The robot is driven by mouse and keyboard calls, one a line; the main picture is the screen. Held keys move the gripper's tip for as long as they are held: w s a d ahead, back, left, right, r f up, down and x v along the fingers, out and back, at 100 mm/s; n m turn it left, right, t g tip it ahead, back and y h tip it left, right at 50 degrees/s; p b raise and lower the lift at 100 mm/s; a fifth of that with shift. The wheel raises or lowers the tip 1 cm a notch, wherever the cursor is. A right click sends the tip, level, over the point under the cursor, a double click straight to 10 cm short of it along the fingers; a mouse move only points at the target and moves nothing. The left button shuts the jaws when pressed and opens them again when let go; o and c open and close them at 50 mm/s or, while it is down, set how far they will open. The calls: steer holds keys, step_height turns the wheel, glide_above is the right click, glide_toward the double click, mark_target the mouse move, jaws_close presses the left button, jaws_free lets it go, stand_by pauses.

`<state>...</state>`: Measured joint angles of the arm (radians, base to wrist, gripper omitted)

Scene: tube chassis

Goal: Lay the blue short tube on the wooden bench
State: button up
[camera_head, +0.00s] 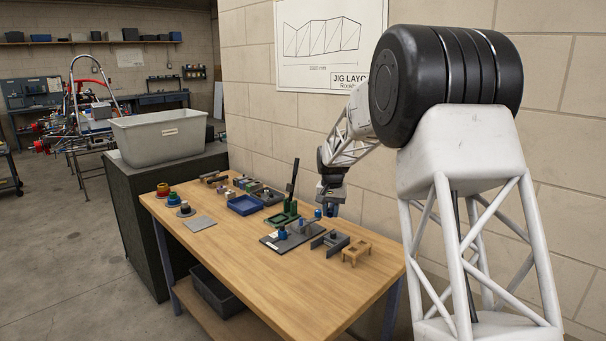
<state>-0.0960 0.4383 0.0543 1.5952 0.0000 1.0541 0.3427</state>
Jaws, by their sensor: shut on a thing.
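The wooden bench (235,262) is a long light-brown worktop along the wall. My gripper (330,207) is at the back right of the bench, above the fixtures, shut on a small blue piece (329,212) that looks like the blue short tube. At this size I cannot tell its ends or its exact tilt. It appears raised above the worktop, but the gap is hard to judge.
A dark plate with blue parts (283,240), a grey channel block (330,243) and a small wooden stand (356,251) lie near the gripper. A green clamp (286,212) with an upright handle and a blue tray (244,205) stand farther left. The front of the worktop is clear.

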steer(key=s+d+n, duration=0.1)
steer(key=s+d, duration=0.1)
steer(key=d, duration=0.1)
steer(key=s+d+r+n, duration=0.1)
steer(key=d, duration=0.2)
steer(key=s+d+r, duration=0.1)
steer(key=s+d, duration=0.1)
steer(key=d, duration=0.1)
steer(key=shift+s+r+n, duration=0.25)
steer(key=shift+s+n, duration=0.05)
steer(key=shift+n, duration=0.1)
steer(key=shift+a, duration=0.15)
steer(key=a+f+n, duration=0.3)
steer(key=a+f, duration=0.1)
steer(key=a, duration=0.9)
steer(key=a+f+n, duration=0.3)
steer(key=a+f, duration=0.2)
steer(key=a, duration=0.9)
steer(key=a+f+n, duration=0.3)
steer(key=a+f, duration=0.2)
steer(key=a, duration=0.9)
steer(key=shift+w, duration=0.2)
steer(key=shift+w, duration=0.15)
glide_above(227, 244)
steer(key=shift+f, duration=0.7)
steer(key=shift+f, duration=1.75)
